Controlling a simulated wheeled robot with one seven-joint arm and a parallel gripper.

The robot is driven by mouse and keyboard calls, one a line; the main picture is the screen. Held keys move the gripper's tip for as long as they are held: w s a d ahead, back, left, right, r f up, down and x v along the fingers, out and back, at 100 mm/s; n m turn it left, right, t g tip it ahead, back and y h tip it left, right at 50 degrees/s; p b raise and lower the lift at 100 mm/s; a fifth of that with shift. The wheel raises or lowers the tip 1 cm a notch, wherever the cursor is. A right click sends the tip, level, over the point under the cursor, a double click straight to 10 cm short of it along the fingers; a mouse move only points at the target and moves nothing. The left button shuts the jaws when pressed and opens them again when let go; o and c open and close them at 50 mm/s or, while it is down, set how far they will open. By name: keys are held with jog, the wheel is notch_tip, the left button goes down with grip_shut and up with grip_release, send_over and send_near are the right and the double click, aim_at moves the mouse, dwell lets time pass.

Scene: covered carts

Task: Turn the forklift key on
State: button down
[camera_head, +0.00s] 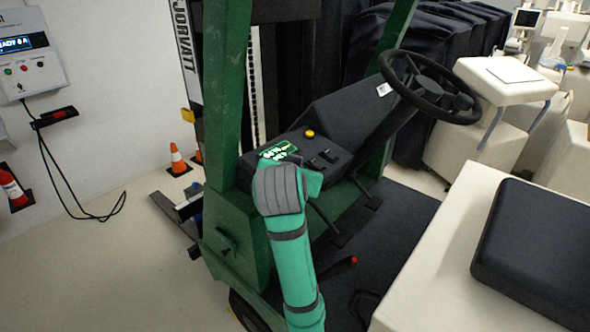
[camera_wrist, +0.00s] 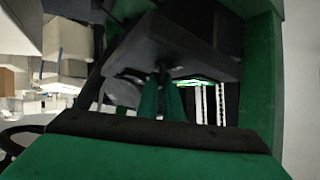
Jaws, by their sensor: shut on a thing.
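The green forklift (camera_head: 228,120) stands in the middle of the head view. Its black dashboard (camera_head: 342,152) carries a lit green display (camera_head: 278,150), a yellow button (camera_head: 309,134) and small dark switches. My arm reaches up to the near side of the dashboard, and its wrist hides the fingers there. In the wrist view my gripper (camera_wrist: 162,82) shows as two green fingers close together. Their tips are shut on a small dark part, taken to be the key, at the underside of a dark panel (camera_wrist: 195,62). The key's shape and angle cannot be made out.
The steering wheel (camera_head: 430,88) and its column rise right of the dashboard. A green mast post (camera_head: 226,70) stands close on the left. A black seat (camera_head: 535,250) on a cream body is at the lower right. Covered carts (camera_head: 480,135) fill the back right.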

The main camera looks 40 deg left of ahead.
jog(key=c, duration=1.9)
grip_release()
jog(key=shift+s, duration=0.1)
jog(key=v, duration=0.5)
jog(key=shift+s+d+r, duration=0.15)
jog(key=shift+s+r, duration=0.05)
jog(key=shift+r, duration=0.1)
jog(key=shift+s+r, duration=0.15)
jog(key=shift+r, duration=0.6)
jog(key=shift+s+d+r, duration=0.1)
jog(key=shift+r, duration=0.05)
jog(key=s+d, duration=0.2)
jog(key=s, duration=0.1)
jog(key=shift+s, duration=0.15)
